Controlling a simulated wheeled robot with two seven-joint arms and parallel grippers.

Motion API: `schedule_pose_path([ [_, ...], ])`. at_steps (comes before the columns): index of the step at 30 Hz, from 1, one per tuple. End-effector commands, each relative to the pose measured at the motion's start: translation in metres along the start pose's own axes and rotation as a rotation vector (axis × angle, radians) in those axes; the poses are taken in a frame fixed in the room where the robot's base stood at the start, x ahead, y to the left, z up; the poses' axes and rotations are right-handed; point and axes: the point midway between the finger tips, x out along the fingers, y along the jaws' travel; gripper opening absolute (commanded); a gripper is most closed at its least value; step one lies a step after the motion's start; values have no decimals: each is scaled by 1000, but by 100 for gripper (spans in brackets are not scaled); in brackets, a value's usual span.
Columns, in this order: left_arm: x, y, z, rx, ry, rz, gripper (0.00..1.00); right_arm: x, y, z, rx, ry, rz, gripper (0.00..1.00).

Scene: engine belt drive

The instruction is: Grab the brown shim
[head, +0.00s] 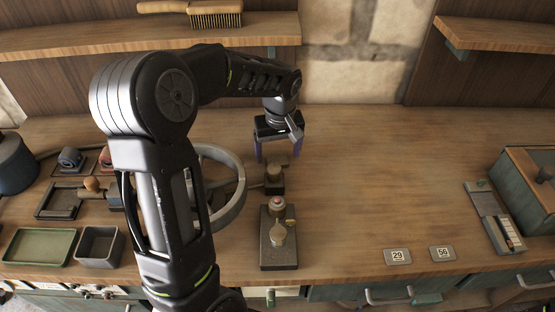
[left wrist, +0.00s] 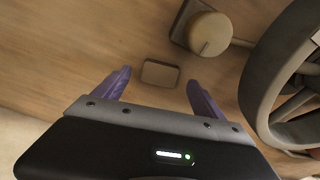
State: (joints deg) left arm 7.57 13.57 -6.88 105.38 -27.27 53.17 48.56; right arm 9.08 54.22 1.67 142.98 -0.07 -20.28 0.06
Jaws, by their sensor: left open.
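A small flat brown rectangular plate, which looks like the brown shim (left wrist: 160,73), lies on the wooden bench in the left wrist view. My left gripper (left wrist: 159,79) is open, with its two purple fingers on either side of the shim in that view. I see no contact between fingers and shim. In the head view my left gripper (head: 278,158) points down over the back middle of the bench. I cannot make out the shim there. My right gripper is not in view.
A block with a round knob (head: 275,173) stands just in front of the gripper, beside a large spoked wheel (head: 239,187). A dark stand (head: 279,255) is nearer the front. Number tags 29 (head: 397,256) and 56 (head: 442,253) lie at the right front. The bench right of the gripper is clear.

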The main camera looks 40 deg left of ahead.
Motion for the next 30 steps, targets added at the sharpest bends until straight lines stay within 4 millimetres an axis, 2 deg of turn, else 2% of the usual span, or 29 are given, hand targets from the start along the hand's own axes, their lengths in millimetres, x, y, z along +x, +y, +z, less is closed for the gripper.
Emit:
schedule_pose_path([
  [3, 15, 0, 0, -1, -3, -1, 80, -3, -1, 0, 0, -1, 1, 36],
  [6, 20, 0, 0, -1, 0, 1, 80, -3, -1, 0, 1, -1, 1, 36],
  [23, 20, 0, 0, -1, 0, 1, 80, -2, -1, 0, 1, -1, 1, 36],
  [30, 20, 0, 0, -1, 0, 1, 62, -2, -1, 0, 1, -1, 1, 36],
])
